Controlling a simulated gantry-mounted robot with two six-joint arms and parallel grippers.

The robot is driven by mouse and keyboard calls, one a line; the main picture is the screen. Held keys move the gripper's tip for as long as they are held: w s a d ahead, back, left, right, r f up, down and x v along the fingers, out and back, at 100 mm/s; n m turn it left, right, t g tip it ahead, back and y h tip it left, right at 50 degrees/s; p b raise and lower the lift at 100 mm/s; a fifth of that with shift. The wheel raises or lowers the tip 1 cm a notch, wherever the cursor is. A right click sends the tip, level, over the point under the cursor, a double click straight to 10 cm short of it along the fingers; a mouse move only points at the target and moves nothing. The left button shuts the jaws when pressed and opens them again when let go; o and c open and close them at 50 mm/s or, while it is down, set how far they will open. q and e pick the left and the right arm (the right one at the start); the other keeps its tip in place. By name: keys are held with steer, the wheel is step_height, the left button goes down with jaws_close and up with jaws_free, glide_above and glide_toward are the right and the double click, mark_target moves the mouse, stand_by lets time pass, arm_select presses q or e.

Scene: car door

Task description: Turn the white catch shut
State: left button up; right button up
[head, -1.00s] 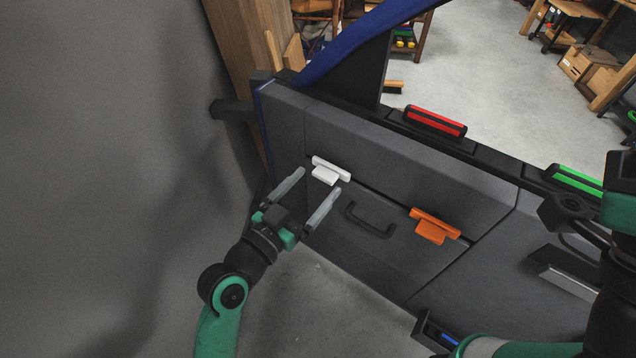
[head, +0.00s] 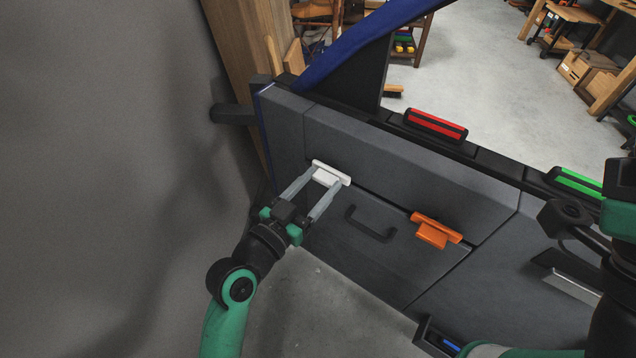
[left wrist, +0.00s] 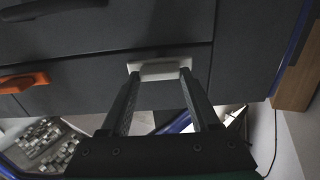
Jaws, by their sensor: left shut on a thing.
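The white catch (head: 331,173) sits on the dark grey door panel, at the seam above the flap with the black pull handle (head: 370,223). My left gripper (head: 325,187) has its two fingers on either side of the catch's tab and is shut on it. In the left wrist view the catch (left wrist: 160,69) shows between and beyond the fingertips (left wrist: 160,78). The fingers partly cover the tab. My right arm shows at the right edge of the head view; its gripper fingers are not clearly visible.
An orange catch (head: 436,229) sits to the right on the same seam. A red bar (head: 435,124) and a green bar (head: 577,184) lie along the door's top edge. A wall (head: 100,150) stands left. Concrete floor (head: 330,310) is open below.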

arm_select(q)
steer(key=shift+n+p, duration=0.3)
steer(key=shift+n, duration=0.1)
steer(key=n+p, duration=0.1)
steer(key=n, duration=0.1)
steer(key=shift+r+n+p, duration=0.1)
steer(key=shift+n+p, duration=0.2)
steer(key=shift+n, duration=0.1)
steer(key=n+p, duration=0.2)
steer(key=n, duration=0.3)
steer(key=shift+a+n, duration=0.15)
steer(key=shift+n, duration=0.15)
steer(key=n+p, duration=0.2)
steer(key=n, duration=0.2)
steer(key=shift+w, duration=0.1)
steer(key=n, duration=0.1)
steer(key=n+p, duration=0.1)
steer(key=n, duration=0.2)
steer(key=shift+f+n+p, duration=0.3)
steer(key=shift+p, duration=0.1)
steer(key=o, duration=1.4)
steer(key=shift+c, duration=0.2)
